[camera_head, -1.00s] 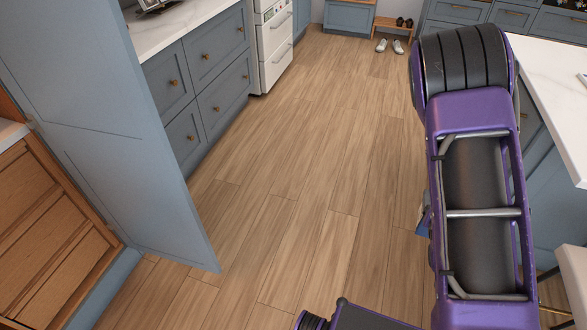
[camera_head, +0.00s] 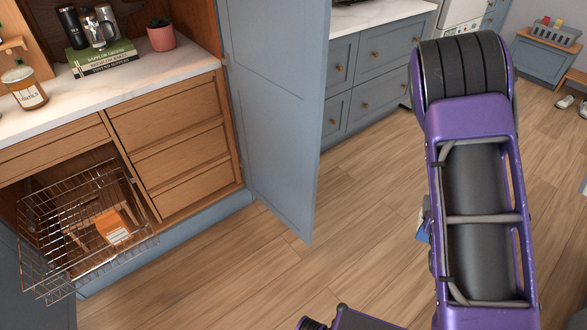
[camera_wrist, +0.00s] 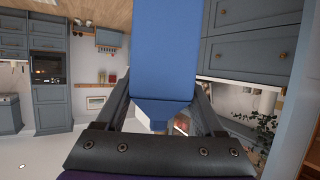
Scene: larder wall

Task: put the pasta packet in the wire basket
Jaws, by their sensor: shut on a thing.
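The wire basket (camera_head: 45,240) is pulled out from the lower wooden cabinet at the left of the head view. An orange packet with a white label (camera_head: 112,227) lies in it. My gripper (camera_wrist: 165,98) is shut on a plain blue packet, taken as the pasta packet (camera_wrist: 166,50), which stands up between the fingers in the wrist view. No print on it is readable. In the head view my arm hides the gripper and most of the packet; a small blue piece (camera_head: 422,230) shows beside the arm, well to the right of the basket.
A blue-grey cabinet door (camera_head: 275,110) stands open between the basket and my arm. Wooden drawers (camera_head: 175,140) lie right of the basket. The marble counter (camera_head: 120,90) above holds a jar (camera_head: 25,90), books (camera_head: 100,60) and a potted plant (camera_head: 161,36). The floor (camera_head: 340,240) is clear.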

